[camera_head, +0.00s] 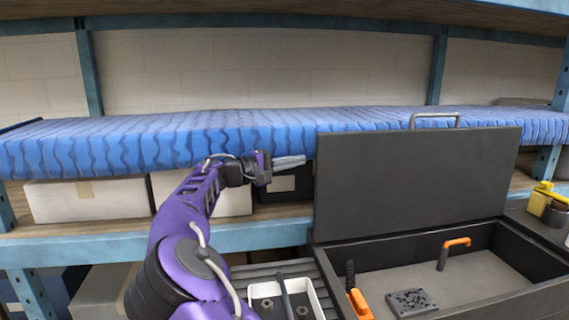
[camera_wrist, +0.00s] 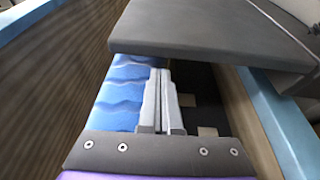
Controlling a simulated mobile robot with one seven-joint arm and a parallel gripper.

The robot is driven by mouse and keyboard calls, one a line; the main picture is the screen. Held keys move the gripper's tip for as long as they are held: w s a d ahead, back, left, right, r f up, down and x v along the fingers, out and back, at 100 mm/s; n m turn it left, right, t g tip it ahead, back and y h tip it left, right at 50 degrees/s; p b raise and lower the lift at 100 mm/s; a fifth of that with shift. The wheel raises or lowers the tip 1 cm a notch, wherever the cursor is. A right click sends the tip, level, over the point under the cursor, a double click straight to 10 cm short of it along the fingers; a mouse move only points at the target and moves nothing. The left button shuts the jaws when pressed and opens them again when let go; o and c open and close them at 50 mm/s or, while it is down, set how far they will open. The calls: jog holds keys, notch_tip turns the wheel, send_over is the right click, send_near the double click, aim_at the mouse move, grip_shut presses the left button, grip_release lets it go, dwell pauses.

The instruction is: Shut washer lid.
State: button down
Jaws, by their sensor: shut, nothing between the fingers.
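The washer, a dark grey open-topped box (camera_head: 530,303), stands at the lower right in the head view. Its flat dark grey lid (camera_head: 415,180) stands raised, close to upright, at the back of the box, with a metal handle (camera_head: 434,118) on its top edge. The lid also fills the upper right of the wrist view (camera_wrist: 215,35). My gripper (camera_head: 300,160) is shut and empty, its pale fingertips just beside the lid's upper left edge. In the wrist view the closed fingers (camera_wrist: 165,72) end close to the lid's edge; whether they touch it I cannot tell.
Inside the box lie an orange-handled tool (camera_head: 358,303), a perforated dark block (camera_head: 411,302) and an orange hook-shaped handle (camera_head: 456,243). A blue wavy mat (camera_head: 200,139) covers the shelf behind. A white tray (camera_head: 322,300) sits left of the box. Yellow items (camera_head: 540,200) stand right.

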jog(key=shift+x, duration=2.05)
jog(key=shift+a, duration=0.1)
